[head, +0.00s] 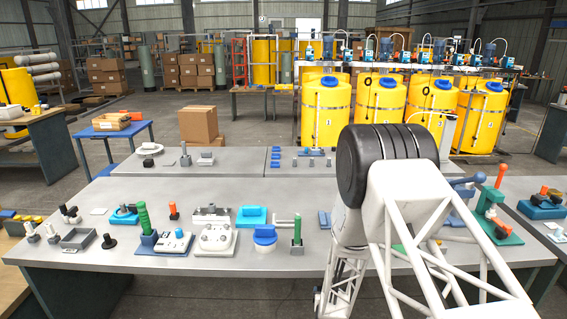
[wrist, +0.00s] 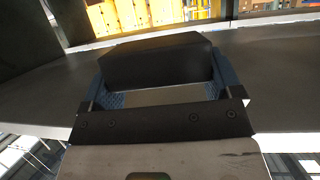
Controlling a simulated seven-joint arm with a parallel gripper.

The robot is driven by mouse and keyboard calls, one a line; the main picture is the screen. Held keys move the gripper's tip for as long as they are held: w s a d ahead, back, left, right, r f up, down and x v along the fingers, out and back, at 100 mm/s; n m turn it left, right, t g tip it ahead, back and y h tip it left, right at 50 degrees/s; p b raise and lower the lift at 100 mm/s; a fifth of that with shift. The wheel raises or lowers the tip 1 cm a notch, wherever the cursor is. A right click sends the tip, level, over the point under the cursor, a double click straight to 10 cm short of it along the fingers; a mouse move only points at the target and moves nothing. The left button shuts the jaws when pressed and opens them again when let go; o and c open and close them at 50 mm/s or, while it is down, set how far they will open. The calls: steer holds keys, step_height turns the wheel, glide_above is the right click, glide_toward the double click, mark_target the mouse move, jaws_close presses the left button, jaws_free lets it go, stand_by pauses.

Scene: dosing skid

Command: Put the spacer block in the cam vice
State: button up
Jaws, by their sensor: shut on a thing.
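In the wrist view my gripper (wrist: 158,88) is shut on a dark, block-shaped piece, taken as the spacer block (wrist: 158,60), held between two blue-padded fingers. In the head view my arm hides the gripper and the block. I cannot tell for certain which fixture is the cam vice. A green fixture with an orange handle (head: 490,212) stands at the right of the bench, and a blue lever (head: 467,182) shows beside it, partly behind my arm. Whether the held block touches anything is not clear.
The grey bench (head: 300,262) carries several fixtures, including a green-handled one (head: 145,225), a blue round-topped one (head: 265,235) and a blue cradle (head: 252,215). A grey tray (head: 78,238) is at the left. The bench's front strip is mostly clear.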

steer(key=w+d+f+n+y, duration=0.1)
steer(key=w+f, duration=0.3)
steer(key=f, duration=0.5)
steer(key=shift+w+d, duration=0.4)
steer(key=shift+d, duration=0.05)
steer(key=shift+r, duration=0.1)
stand_by(1.7)
steer(key=s+r, duration=0.3)
steer(key=r, duration=0.6)
steer(key=s+d+r, duration=0.1)
steer(key=s+r, duration=0.3)
steer(key=r, duration=0.6)
steer(key=s+r, duration=0.4)
steer(key=r, duration=0.5)
steer(key=shift+d+r, duration=0.3)
steer(key=w, duration=0.4)
steer(key=w+f, duration=0.1)
steer(key=w, duration=0.9)
steer(key=shift+w+d+f, duration=0.15)
steer(key=shift+d+f, duration=0.05)
